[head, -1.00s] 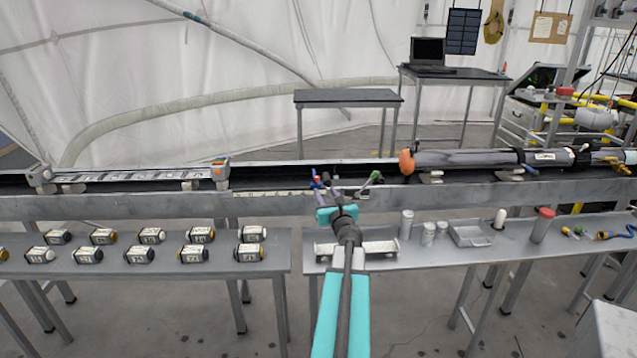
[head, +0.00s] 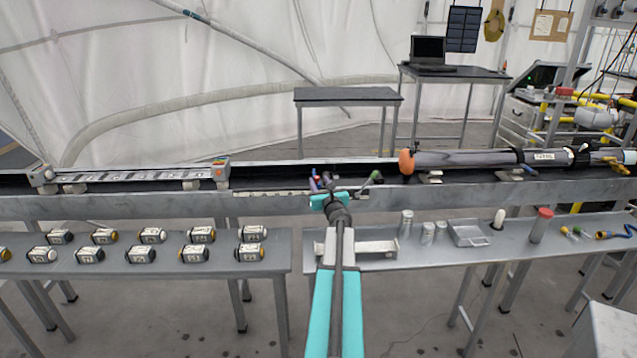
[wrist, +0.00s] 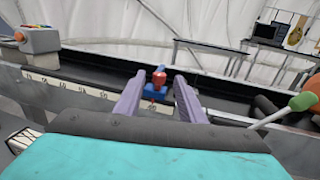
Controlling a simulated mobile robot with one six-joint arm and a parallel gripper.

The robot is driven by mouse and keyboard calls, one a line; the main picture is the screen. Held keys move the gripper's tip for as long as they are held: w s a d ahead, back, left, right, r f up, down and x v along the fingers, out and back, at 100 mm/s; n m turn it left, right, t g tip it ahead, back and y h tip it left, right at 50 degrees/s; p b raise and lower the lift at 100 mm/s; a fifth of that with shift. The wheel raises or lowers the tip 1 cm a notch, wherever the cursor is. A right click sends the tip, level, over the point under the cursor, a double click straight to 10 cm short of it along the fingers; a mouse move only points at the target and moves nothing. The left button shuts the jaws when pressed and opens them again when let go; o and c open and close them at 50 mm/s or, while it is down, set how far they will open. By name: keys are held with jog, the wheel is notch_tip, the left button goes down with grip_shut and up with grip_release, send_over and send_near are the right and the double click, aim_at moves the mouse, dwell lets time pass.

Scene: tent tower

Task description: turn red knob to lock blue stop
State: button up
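The red knob (wrist: 159,76) sits on top of the blue stop (wrist: 155,93) on the rail, in the middle of the wrist view. In the head view the red knob (head: 314,173) is small, just left of my fingertips. My gripper (head: 328,179) is over the rail, its purple fingers pointing away from me. In the wrist view my gripper (wrist: 157,80) is open, with one finger on each side of the knob's line. A gap shows between the fingers and the knob, and I see no contact. The stop's lower part is partly hidden.
A green-tipped lever (head: 376,175) stands to the right of my gripper. Beyond it is a long grey tube with an orange end (head: 406,161). A scale strip (wrist: 70,88) runs along the rail. The near bench (head: 400,255) holds jars and a metal tray.

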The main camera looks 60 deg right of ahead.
jog(key=shift+w+d, duration=0.3)
jog(key=shift+w, duration=0.1)
grip_shut()
jog(key=m+g+h+b, duration=0.1)
jog(key=m+g+b, duration=0.1)
jog(key=b, duration=0.4)
jog(key=w+m+g+h+b, duration=0.1)
jog(key=g+h+b, duration=0.1)
jog(key=b, duration=0.4)
jog(key=shift+a+f+m+g+h, duration=0.2)
jog(key=shift+m+g+h, duration=0.1)
jog(key=shift+m+g, duration=0.1)
jog(key=m+g+b, duration=0.1)
jog(key=b, duration=0.1)
jog(key=m+g+h+b, duration=0.1)
jog(key=b, duration=0.1)
jog(key=shift+w+r+g, duration=0.1)
jog(key=shift+w+g, duration=0.05)
jog(key=shift+g, duration=0.25)
jog(key=shift+w+a+r+m+g+h+b, duration=0.1)
jog(key=shift+m+g+h+b, duration=0.15)
jog(key=shift+m+g+b, duration=0.35)
jog(key=shift+a+m+g+h+b, duration=0.1)
jog(key=shift+m+g+h+b, duration=0.2)
jog(key=shift+g, duration=0.5)
